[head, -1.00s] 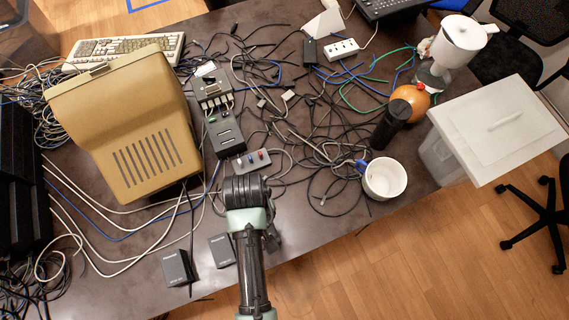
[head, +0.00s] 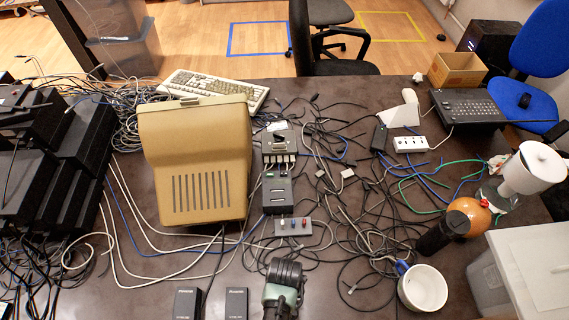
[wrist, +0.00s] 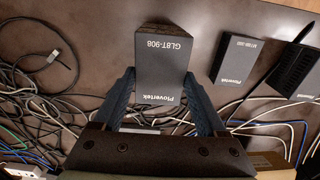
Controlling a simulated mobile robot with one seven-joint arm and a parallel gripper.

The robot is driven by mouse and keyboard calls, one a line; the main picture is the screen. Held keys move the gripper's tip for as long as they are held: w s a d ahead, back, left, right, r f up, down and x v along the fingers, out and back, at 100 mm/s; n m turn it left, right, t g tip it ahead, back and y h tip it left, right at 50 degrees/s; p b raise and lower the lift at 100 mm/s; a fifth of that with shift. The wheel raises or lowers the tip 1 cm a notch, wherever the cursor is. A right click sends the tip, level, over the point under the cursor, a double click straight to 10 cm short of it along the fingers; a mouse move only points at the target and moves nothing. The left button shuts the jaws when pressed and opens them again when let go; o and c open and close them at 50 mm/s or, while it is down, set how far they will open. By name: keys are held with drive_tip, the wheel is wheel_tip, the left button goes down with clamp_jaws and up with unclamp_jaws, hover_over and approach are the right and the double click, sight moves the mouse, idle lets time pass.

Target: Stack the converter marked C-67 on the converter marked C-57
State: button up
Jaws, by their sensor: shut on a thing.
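My gripper (wrist: 158,82) has its two fingers on either side of a dark box-shaped converter (wrist: 163,62), with its label upside down: Plovertek and what looks like GL8T-908. A second dark converter (wrist: 237,60) stands to its right on the table, its small code hard to read. A third dark converter (wrist: 290,74) lies at the right edge, partly cut off. In the head view two converters stand at the front edge, one left (head: 187,303) and one right (head: 236,303); my gripper (head: 284,272) is right of them. The held one is hidden there. I can read neither C-67 nor C-57.
A beige monitor (head: 197,165) stands left of a dark unit (head: 278,192) and a small grey switch box (head: 292,227). Loose cables (head: 345,225) cover the middle. A white mug (head: 422,289) and an orange ball (head: 470,215) stand right. Bare table shows around the converters.

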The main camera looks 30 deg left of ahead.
drive_tip(key=shift+f, duration=0.2)
